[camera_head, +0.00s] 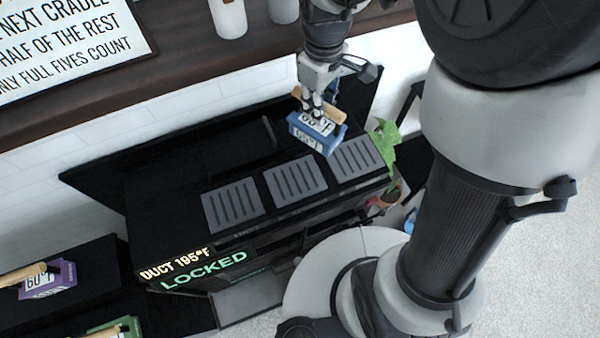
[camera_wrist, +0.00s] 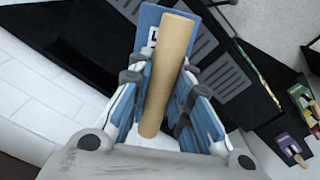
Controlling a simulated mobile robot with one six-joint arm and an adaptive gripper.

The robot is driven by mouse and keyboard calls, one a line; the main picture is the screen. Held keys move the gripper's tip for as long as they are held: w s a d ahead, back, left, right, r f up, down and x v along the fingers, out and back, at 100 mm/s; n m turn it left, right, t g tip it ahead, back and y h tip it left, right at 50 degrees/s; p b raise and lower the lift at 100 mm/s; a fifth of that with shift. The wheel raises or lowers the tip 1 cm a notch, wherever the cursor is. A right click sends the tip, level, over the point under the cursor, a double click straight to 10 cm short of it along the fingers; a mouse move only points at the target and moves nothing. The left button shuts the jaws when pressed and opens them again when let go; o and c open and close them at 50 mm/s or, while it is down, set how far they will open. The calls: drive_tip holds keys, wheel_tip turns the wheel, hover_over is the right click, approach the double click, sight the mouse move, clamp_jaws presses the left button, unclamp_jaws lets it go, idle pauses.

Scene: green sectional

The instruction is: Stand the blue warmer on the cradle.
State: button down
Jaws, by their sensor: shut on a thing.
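The blue warmer (camera_head: 318,142) is a blue block with a white temperature label and a tan cylindrical handle. My gripper (camera_head: 316,104) is shut on its handle and holds it above the black unit, near the middle and right slotted grey plates. In the wrist view the tan handle (camera_wrist: 167,75) lies between the fingers, with the blue body (camera_wrist: 148,22) behind it. Three slotted grey plates, seemingly the cradles, lie in a row: left (camera_head: 233,205), middle (camera_head: 295,178) and right (camera_head: 356,157). All three look bare. Whether the warmer touches a plate is unclear, but it appears raised.
The black unit's front reads "DUCT 195°F" and "LOCKED" (camera_head: 204,269). A purple warmer (camera_head: 62,281) and a green one (camera_head: 118,326) sit at lower left. A sign (camera_head: 70,40) and white cups (camera_head: 229,18) are on the brown shelf. A green leafy thing (camera_head: 384,145) stands beside the right plate.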

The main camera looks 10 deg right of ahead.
drive_tip(key=s+a+r+n, duration=0.4)
drive_tip(key=a+r+n, duration=0.15)
drive_tip(key=n, duration=0.65)
wheel_tip(320, 180, down, 20)
drive_tip(key=b, duration=0.5)
drive_tip(key=shift+a+f, duration=0.15)
drive_tip(key=shift+f, duration=0.1)
drive_tip(key=shift+f+b, duration=0.15)
drive_tip(key=shift+b, duration=0.2)
drive_tip(key=c, duration=1.5)
unclamp_jaws()
drive_tip(key=shift+o, duration=0.2)
